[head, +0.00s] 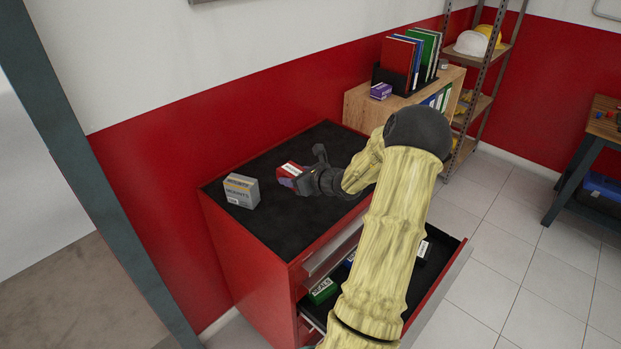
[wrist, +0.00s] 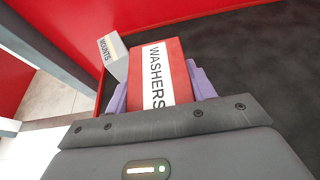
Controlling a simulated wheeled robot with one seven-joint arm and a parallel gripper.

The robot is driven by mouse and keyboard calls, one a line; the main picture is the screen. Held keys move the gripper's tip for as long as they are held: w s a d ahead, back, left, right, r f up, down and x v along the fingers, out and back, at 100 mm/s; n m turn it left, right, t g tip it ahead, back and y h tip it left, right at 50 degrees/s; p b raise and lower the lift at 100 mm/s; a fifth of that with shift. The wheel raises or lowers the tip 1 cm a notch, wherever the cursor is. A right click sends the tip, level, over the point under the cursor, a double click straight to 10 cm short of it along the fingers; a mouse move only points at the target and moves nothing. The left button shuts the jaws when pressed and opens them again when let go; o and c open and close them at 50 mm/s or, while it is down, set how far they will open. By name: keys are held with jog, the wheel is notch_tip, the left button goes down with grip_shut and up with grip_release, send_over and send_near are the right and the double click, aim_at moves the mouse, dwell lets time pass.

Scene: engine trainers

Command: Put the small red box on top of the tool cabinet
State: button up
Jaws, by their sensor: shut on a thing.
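The small red box (head: 290,171) has a white label, which reads WASHERS in the wrist view (wrist: 177,72). My gripper (head: 299,177) is shut on it; the purple fingers show on both sides of the box in the wrist view (wrist: 160,88). The box is over the black top of the red tool cabinet (head: 262,222), near the middle. I cannot tell whether its underside touches the top. My arm reaches in from the right and hides part of the cabinet's right side.
A grey box labelled MOUNTS (head: 241,190) stands on the cabinet top, left of the red box. An open drawer (head: 432,285) juts out at the cabinet's front, with a green box (head: 323,291) and other boxes inside. A wooden shelf (head: 359,113) with binders stands behind. The cabinet's front top is clear.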

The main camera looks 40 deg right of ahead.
jog(key=shift+s+r, duration=0.1)
jog(key=shift+r, duration=0.05)
jog(key=p, duration=0.1)
send_over(297, 207)
jog(key=f, duration=0.5)
jog(key=shift+w+f, duration=0.15)
jog(key=shift+w, duration=0.1)
jog(key=shift+a+f, duration=0.2)
jog(key=shift+f, duration=0.15)
jog(key=shift+s+r, duration=0.1)
jog(key=shift+d+f+p, duration=0.2)
jog(key=shift+f+p, duration=0.1)
jog(key=shift+f, duration=0.2)
notch_tip(297, 207, down, 3)
jog(key=shift+s+r+p, duration=0.1)
jog(key=shift+p, duration=0.3)
jog(key=shift+a+f, duration=0.1)
jog(key=shift+f, duration=0.1)
jog(key=shift+f, duration=0.1)
